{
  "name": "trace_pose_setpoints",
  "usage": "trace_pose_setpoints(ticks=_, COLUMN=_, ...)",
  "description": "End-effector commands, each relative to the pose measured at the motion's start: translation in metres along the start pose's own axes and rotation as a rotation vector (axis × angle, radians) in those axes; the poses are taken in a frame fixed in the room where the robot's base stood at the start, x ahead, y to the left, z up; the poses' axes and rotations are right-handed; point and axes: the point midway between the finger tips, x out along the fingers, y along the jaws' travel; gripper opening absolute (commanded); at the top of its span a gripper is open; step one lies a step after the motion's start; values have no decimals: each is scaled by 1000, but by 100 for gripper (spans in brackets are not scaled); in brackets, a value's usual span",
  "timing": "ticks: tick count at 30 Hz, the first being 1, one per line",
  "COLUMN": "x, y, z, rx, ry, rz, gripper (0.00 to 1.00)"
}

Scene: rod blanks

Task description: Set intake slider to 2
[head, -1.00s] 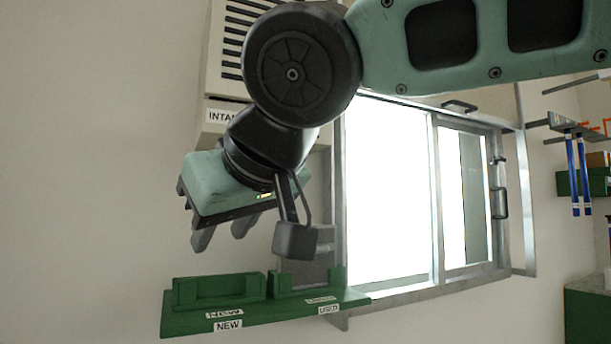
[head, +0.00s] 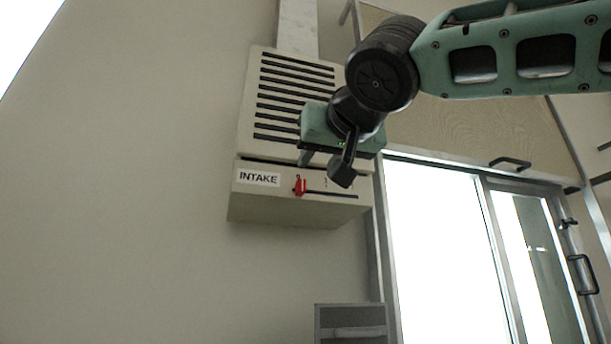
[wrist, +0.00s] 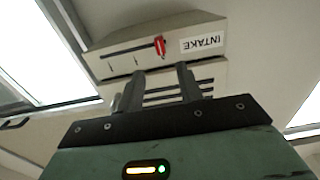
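The intake slider is a small red knob (head: 300,186) near the left end of a dark horizontal slot, just right of the INTAKE label (head: 258,178). Tick marks show above the slot, but their numbers are too small to read, and my arm covers part of the scale. In the wrist view, the red knob (wrist: 160,46) appears upside down beside the inverted label. My gripper (wrist: 157,72) is open and empty, its two fingers apart. The fingertips appear just short of the knob in that view, not touching it. In the head view my gripper (head: 310,158) is above and right of the knob.
The knob is on a cream vented box (head: 250,125) on the wall, with a duct (head: 298,28) above. A bright sliding window (head: 440,250) with metal frame stands to the right. A grey framed panel (head: 350,322) is below. The wall at left is clear.

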Motion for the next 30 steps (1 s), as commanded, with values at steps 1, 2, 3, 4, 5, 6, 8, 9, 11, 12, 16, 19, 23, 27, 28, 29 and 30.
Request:
trace_pose_setpoints(ticks=1, x=12, y=0, z=-2, rx=-1, ry=-3, rz=2, gripper=36)
trace_pose_setpoints(ticks=2, x=18, y=-1, z=-2, rx=-1, ry=-3, rz=1, gripper=36)
trace_pose_setpoints(ticks=3, x=27, y=0, z=-2, rx=-2, ry=-4, rz=2, gripper=36)
trace_pose_setpoints(ticks=4, x=33, y=0, z=-2, rx=-2, ry=-3, rz=1, gripper=36)
trace_pose_setpoints(ticks=5, x=39, y=-1, z=-2, rx=-2, ry=-3, rz=1, gripper=36)
trace_pose_setpoints(ticks=6, x=47, y=0, z=-2, rx=-2, ry=-3, rz=2, gripper=36)
trace_pose_setpoints(ticks=8, x=58, y=0, z=-2, rx=-2, ry=-3, rz=1, gripper=36)
trace_pose_setpoints(ticks=9, x=64, y=0, z=-2, rx=-3, ry=-3, rz=1, gripper=36)
trace_pose_setpoints(ticks=11, x=72, y=0, z=-2, rx=-2, ry=-2, rz=1, gripper=36)
trace_pose_setpoints(ticks=12, x=77, y=0, z=-2, rx=-2, ry=-2, rz=1, gripper=36)
trace_pose_setpoints(ticks=16, x=87, y=-1, z=-1, rx=-2, ry=-1, rz=-1, gripper=36)
trace_pose_setpoints(ticks=19, x=90, y=0, z=0, rx=-1, ry=-1, rz=0, gripper=36)
trace_pose_setpoints(ticks=23, x=91, y=0, z=1, rx=-1, ry=-1, rz=0, gripper=36)
trace_pose_setpoints(ticks=27, x=90, y=0, z=1, rx=-1, ry=-1, rz=0, gripper=34)
trace_pose_setpoints(ticks=28, x=90, y=0, z=1, rx=-1, ry=-1, rz=0, gripper=25)
trace_pose_setpoints(ticks=29, x=90, y=0, z=1, rx=-1, ry=-1, rz=0, gripper=17)
trace_pose_setpoints(ticks=30, x=90, y=0, z=1, rx=-1, ry=-1, rz=0, gripper=6)
